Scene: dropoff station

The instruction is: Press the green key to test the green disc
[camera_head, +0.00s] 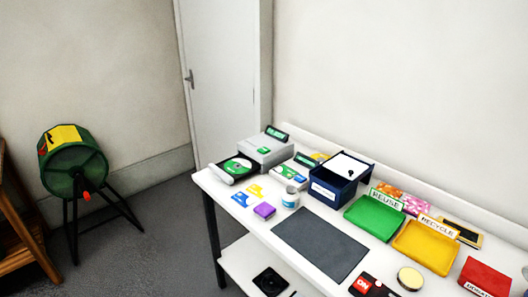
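A grey disc player (266,148) stands at the back left corner of the white table, with a small dark display on top. Its tray (228,179) is out to the left and a green disc (237,166) lies in it. A small green key (263,151) shows on the front of the player. Neither of my grippers is in view.
On the table (214,182) are a dark blue box (337,193), a grey mat (318,243), a purple block (264,210) and a white cup (290,198). Green REUSE (374,217), yellow RECYCLE (425,247) and red (484,277) trays stand right. A green drum (70,160) stands left.

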